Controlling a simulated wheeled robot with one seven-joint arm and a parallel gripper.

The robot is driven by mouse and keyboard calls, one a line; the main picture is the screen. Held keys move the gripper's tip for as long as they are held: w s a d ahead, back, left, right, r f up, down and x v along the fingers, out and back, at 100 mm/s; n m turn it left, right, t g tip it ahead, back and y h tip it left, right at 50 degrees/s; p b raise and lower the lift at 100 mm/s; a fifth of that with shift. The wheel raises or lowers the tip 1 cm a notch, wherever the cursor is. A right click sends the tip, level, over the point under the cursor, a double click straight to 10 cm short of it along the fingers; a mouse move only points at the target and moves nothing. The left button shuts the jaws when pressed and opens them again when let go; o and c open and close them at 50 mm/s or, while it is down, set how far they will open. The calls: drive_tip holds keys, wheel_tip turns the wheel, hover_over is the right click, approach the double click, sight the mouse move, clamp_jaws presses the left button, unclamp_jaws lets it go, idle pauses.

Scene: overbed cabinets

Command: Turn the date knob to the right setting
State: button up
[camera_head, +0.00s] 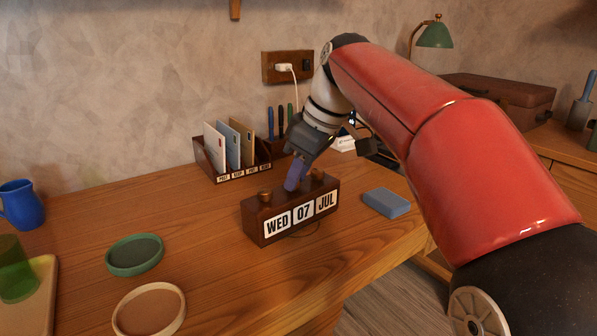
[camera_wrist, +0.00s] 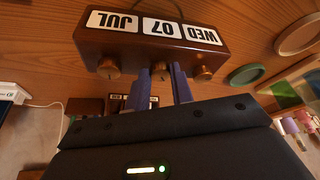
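A dark wooden calendar block (camera_head: 272,239) stands on the desk and reads WED, 07, JUL on white cards. Brass knobs sit on its top: a left one (camera_head: 264,197) behind WED and a right one (camera_head: 317,174) behind JUL. In the wrist view the block is upside down, and the middle knob (camera_wrist: 160,72), in line with the 07 card (camera_wrist: 161,27), shows between my fingers. My gripper (camera_head: 293,183) reaches down to the block with its blue fingers on both sides of that knob. I cannot tell whether they press on it. The fingers hide this knob in the head view.
A blue box-like object (camera_head: 386,203) lies right of the block. A letter rack (camera_head: 226,173) with several envelopes stands behind it, near the wall. A green round dish (camera_head: 135,255) and a tan one (camera_head: 150,312) lie at front left. A blue mug (camera_head: 20,205) is far left.

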clamp_jaws()
drive_tip(key=shift+s+a+m+t, duration=0.15)
drive_tip(key=shift+m+t, duration=0.15)
drive_tip(key=shift+m, duration=0.8)
drive_tip(key=shift+m+t+h+p, duration=0.4)
drive_tip(key=shift+m+h+p, duration=0.1)
drive_tip(key=shift+m, duration=0.8)
drive_tip(key=o, duration=0.8)
unclamp_jaws()
drive_tip(key=shift+c, duration=0.2)
drive_tip(key=p+v, duration=0.1)
drive_tip(key=v, duration=0.6)
drive_tip(key=shift+r, duration=0.35)
